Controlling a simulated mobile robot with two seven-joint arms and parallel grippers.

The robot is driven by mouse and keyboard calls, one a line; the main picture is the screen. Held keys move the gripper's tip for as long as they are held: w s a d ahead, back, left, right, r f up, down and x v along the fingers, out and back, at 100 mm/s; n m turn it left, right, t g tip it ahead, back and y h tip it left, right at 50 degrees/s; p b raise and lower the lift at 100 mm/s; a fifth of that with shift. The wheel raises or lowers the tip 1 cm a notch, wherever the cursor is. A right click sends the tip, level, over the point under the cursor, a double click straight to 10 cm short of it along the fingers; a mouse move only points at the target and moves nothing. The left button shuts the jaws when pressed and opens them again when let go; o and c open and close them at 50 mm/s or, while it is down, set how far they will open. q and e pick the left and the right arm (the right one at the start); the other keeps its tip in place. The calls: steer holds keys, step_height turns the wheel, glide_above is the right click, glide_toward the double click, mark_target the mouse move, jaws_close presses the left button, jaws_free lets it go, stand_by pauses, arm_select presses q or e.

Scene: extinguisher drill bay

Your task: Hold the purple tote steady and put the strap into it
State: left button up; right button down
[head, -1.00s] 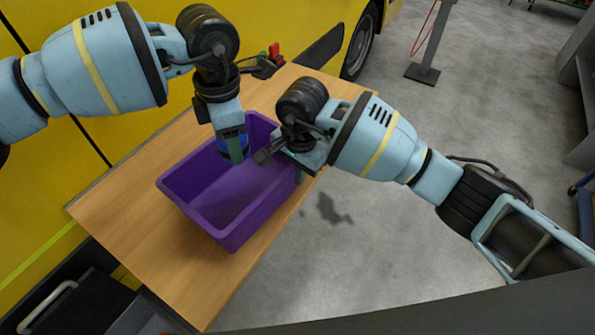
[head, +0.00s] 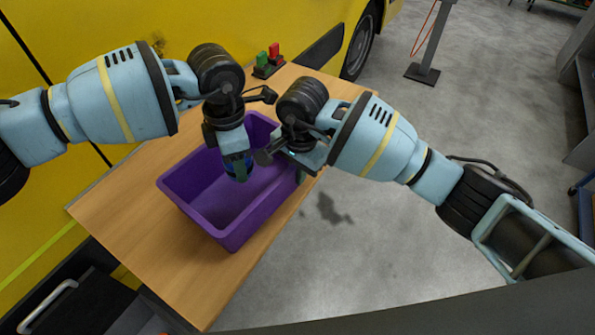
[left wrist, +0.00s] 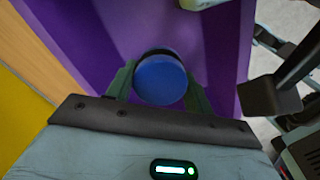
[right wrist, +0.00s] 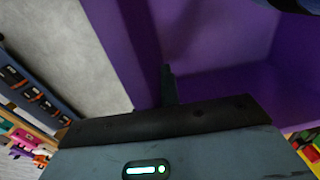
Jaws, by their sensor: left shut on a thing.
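The purple tote (head: 222,212) stands open on the wooden table. My left gripper (head: 238,172) is over the tote's far right part, pointing down. It is shut on a round blue thing, apparently the rolled strap (left wrist: 160,80), which shows between its two fingers in the left wrist view. The strap is within the tote's outline; its exact height above the floor is hard to tell. My right gripper (head: 299,172) is at the tote's right wall. In the right wrist view one finger (right wrist: 168,86) shows close against the wall, the other is hidden; it appears shut on the wall.
The wooden table (head: 140,215) has free room left of and in front of the tote. A small block with green and red parts (head: 268,62) stands at the table's far end. A yellow vehicle (head: 250,25) is behind the table. My two wrists are close together over the tote.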

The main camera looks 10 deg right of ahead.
arm_select(q)
steer(key=shift+f, duration=0.7)
steer(key=o, duration=1.2)
steer(key=shift+r, duration=0.1)
step_height(320, 180, up, 12)
arm_select(e)
steer(key=c, duration=1.5)
jaws_free()
steer(key=shift+c, duration=0.2)
